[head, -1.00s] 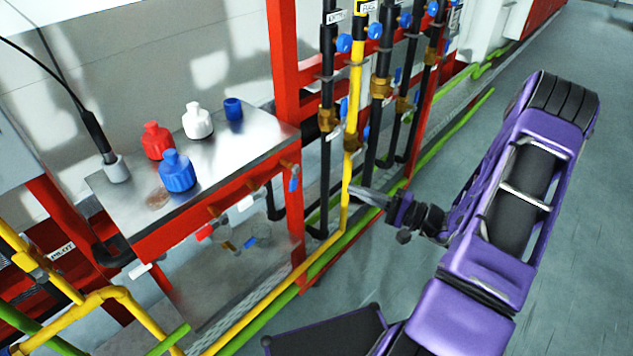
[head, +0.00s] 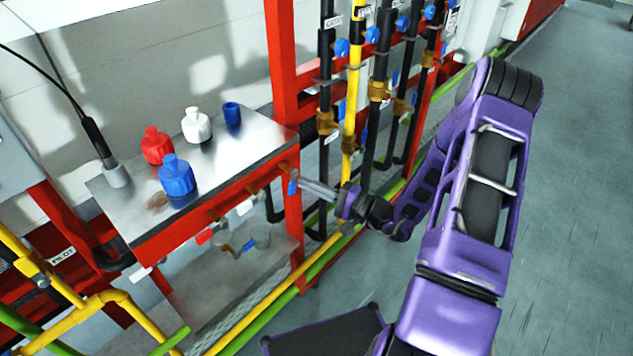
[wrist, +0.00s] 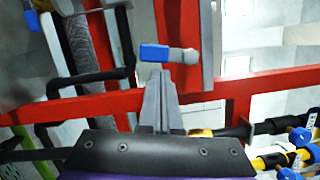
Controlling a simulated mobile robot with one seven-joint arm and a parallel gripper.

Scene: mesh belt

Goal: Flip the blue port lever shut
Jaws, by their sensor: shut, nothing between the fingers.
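The blue port lever (head: 293,187) hangs from a brass fitting on the right end of the red bench front. In the wrist view the blue lever (wrist: 154,53) lies across the picture just beyond my fingertips, with a grey end piece on its right. My gripper (head: 303,184) is shut and empty, its tips close to the right side of the lever. In the wrist view the shut fingers of my gripper (wrist: 160,74) point at the lever. I cannot tell whether they touch it.
A white lever (head: 245,206) and a red lever (head: 205,236) sit further left along the bench front. Several bottles stand on the metal benchtop (head: 235,150). A yellow pipe (head: 351,90) and black pipes rise behind my gripper. Open floor lies right.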

